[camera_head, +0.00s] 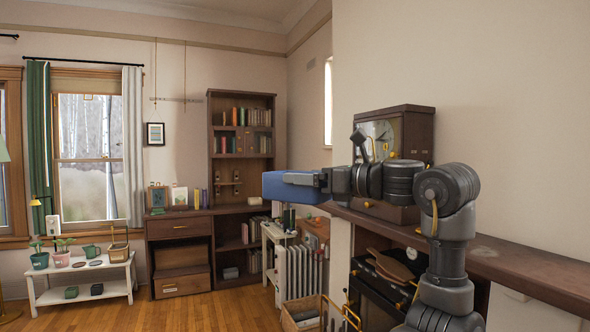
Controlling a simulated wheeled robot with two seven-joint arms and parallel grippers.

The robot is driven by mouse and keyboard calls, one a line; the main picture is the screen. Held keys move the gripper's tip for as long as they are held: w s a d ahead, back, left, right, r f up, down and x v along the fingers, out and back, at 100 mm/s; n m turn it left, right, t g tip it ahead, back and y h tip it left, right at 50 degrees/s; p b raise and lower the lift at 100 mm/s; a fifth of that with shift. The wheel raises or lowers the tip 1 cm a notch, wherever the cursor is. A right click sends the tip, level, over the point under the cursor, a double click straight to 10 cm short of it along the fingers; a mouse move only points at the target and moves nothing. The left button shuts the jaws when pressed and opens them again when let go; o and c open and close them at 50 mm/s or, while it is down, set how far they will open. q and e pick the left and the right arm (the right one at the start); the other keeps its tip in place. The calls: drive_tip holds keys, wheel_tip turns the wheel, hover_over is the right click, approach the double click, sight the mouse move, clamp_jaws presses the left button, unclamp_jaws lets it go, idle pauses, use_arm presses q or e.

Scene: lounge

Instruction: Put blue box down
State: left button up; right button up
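The blue box (286,190) is in the middle of the view, held up in the air to the left of the wooden mantel shelf (530,268). My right gripper (312,180) reaches in from the right and is shut on the box's right end. The fingers cover part of that end. My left gripper is not in view.
A tall bookcase (242,150), a wooden desk (180,228) and a white plant bench (85,280) are farther back. A white radiator (300,272) and a basket (300,314) are below the box.

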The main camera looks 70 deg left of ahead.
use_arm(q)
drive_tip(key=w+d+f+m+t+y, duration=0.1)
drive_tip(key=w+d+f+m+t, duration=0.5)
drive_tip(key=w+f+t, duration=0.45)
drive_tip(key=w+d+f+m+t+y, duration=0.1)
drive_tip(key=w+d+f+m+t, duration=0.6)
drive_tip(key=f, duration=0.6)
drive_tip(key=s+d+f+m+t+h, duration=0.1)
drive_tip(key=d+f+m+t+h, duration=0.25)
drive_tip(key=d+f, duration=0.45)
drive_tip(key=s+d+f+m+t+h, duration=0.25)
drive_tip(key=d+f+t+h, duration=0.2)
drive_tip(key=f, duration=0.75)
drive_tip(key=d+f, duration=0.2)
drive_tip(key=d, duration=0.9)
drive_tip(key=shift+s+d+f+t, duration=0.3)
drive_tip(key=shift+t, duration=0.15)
